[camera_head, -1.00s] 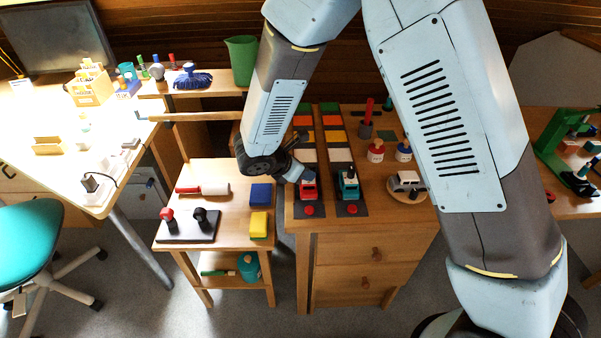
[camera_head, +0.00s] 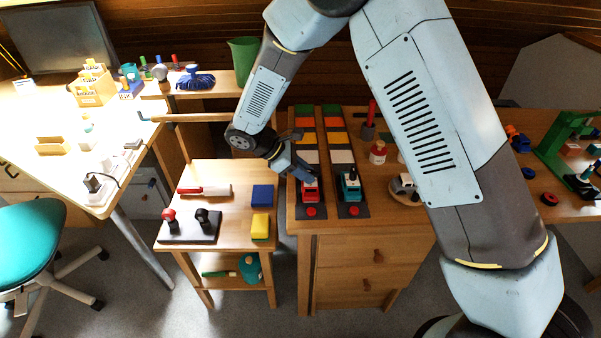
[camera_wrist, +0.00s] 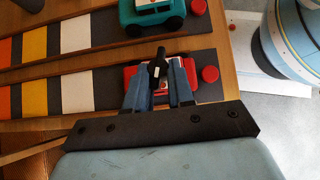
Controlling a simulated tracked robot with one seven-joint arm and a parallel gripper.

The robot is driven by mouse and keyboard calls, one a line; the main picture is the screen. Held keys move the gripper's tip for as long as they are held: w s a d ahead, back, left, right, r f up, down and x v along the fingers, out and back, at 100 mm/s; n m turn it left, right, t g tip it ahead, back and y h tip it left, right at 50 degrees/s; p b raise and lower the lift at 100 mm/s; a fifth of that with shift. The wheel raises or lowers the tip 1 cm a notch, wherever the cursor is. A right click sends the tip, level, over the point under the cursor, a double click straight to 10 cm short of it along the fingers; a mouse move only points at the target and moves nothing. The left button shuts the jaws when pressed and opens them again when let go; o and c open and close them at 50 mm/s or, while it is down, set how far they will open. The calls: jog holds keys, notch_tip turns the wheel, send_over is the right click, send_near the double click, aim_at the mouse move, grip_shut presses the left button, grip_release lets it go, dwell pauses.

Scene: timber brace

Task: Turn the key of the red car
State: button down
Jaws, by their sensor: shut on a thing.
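The red car (camera_head: 310,191) sits on the left dark track with coloured bands, close to the red button (camera_head: 310,211) at its near end. It also shows in the wrist view (camera_wrist: 190,72). A dark key (camera_wrist: 158,66) stands up from the car's top. My gripper (camera_wrist: 158,86) is over the car, its two blue-grey fingers shut on the key. In the head view my gripper (camera_head: 300,172) reaches down to the car from behind and hides part of it and the key.
A teal car (camera_head: 349,186) stands on the parallel track to the right, close by. A toy car (camera_head: 402,184) on a round wooden base is farther right. A low table with a blue block (camera_head: 262,195) and yellow block (camera_head: 260,226) is left.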

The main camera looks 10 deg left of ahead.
jog(key=shift+w+d+f, duration=0.1)
jog(key=shift+w+d, duration=0.05)
jog(key=shift+d, duration=0.5)
jog(key=c, duration=1.3)
grip_release()
jog(key=o, duration=0.3)
jog(key=shift+o, duration=0.2)
jog(key=shift+a, duration=0.2)
jog(key=shift+a, duration=0.1)
jog(key=shift+a+r, duration=0.25)
jog(key=shift+r, duration=0.05)
jog(key=v, duration=1.3)
